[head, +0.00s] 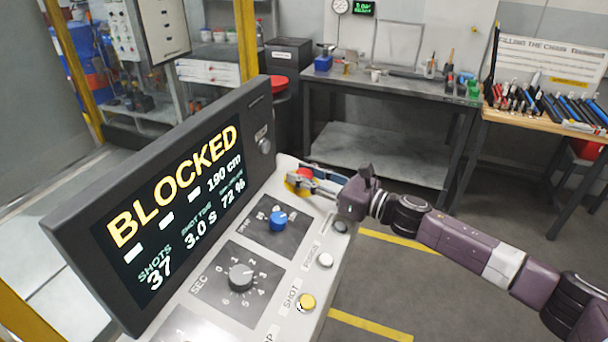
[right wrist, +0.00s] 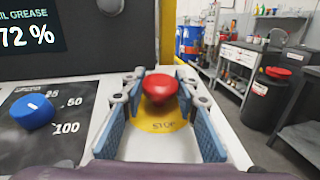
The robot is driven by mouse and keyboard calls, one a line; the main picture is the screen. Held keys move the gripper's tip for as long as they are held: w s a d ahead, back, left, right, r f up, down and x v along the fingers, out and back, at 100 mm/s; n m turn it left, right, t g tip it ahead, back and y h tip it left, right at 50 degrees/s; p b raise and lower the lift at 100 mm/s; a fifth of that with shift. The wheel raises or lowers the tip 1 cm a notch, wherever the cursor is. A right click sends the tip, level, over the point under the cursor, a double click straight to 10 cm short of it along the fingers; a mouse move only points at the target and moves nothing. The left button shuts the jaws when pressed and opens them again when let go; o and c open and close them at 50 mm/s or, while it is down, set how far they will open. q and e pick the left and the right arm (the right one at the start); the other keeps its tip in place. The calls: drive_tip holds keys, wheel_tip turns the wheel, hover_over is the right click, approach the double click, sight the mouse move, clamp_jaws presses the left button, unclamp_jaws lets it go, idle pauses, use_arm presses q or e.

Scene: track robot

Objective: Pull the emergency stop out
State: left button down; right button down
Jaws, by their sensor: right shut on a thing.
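The emergency stop is a red mushroom button (right wrist: 160,88) on a yellow disc (right wrist: 157,122) marked STOP. It sits at the far right corner of the control panel (head: 216,289). In the head view the red button (head: 305,172) is partly hidden by my right gripper (head: 303,182). My right gripper comes in from the right, with its blue-padded fingers on either side of the button, shut on it. In the right wrist view the button's front still shows between the fingers. My left gripper is not in view.
The screen (head: 178,203) reads BLOCKED and stands along the panel's left side. A workbench (head: 390,86) stands behind, with open floor in front.

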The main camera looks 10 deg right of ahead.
drive_tip(key=shift+d+r, duration=0.2)
drive_tip(key=shift+r, duration=0.55)
drive_tip(key=c, duration=1.5)
unclamp_jaws()
drive_tip(key=shift+s, duration=0.1)
drive_tip(key=shift+o, duration=0.2)
drive_tip(key=shift+s+d+f, duration=0.1)
drive_tip(key=shift+d, duration=0.05)
drive_tip(key=v, duration=1.1)
drive_tip(key=shift+s+d, duration=0.25)
